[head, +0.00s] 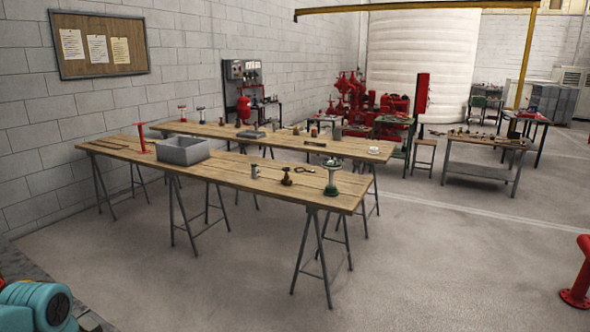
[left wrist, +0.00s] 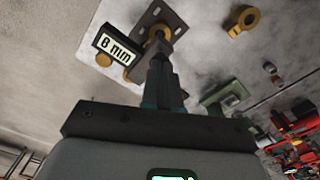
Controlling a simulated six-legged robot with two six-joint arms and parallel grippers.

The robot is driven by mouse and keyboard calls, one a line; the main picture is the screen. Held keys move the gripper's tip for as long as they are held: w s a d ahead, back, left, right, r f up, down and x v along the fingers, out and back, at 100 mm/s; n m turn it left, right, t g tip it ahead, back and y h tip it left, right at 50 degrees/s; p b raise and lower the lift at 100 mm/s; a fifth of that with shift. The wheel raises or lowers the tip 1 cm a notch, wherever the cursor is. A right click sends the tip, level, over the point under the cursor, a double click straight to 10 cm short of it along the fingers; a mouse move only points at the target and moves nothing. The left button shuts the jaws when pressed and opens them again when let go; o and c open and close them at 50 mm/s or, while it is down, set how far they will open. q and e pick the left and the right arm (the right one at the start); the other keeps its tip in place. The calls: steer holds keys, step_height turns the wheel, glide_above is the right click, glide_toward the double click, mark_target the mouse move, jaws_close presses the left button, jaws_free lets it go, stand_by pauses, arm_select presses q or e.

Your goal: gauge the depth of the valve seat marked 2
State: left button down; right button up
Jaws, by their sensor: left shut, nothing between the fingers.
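In the left wrist view, my left gripper (left wrist: 160,62) is shut, with nothing seen between its fingers. A brass ring-shaped piece (left wrist: 243,22) lies apart at the upper right. I cannot make out a valve seat marked 2 or name a depth gauge. My right gripper is in neither view.
In the head view, a long wooden trestle table (head: 235,172) carries a grey bin (head: 183,150), a red stand (head: 142,138) and a green-based valve part (head: 331,177). A second table stands behind. A red flanged pipe (head: 577,275) stands at the right. Open floor lies between.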

arm_select(q)
steer(key=shift+r+p, duration=0.15)
steer(key=shift+p, duration=0.35)
step_height(320, 180, up, 4)
steer(key=p, duration=0.2)
steer(key=shift+s+f+p, duration=0.1)
steer(key=shift+f+p, duration=0.1)
steer(key=shift+p, duration=0.2)
steer(key=shift+w+r+p, duration=0.2)
steer(key=shift+r+p, duration=0.75)
steer(key=shift+r, duration=0.1)
steer(key=shift+s+r, duration=0.15)
steer(key=shift+r, duration=0.2)
steer(key=shift+f, duration=0.15)
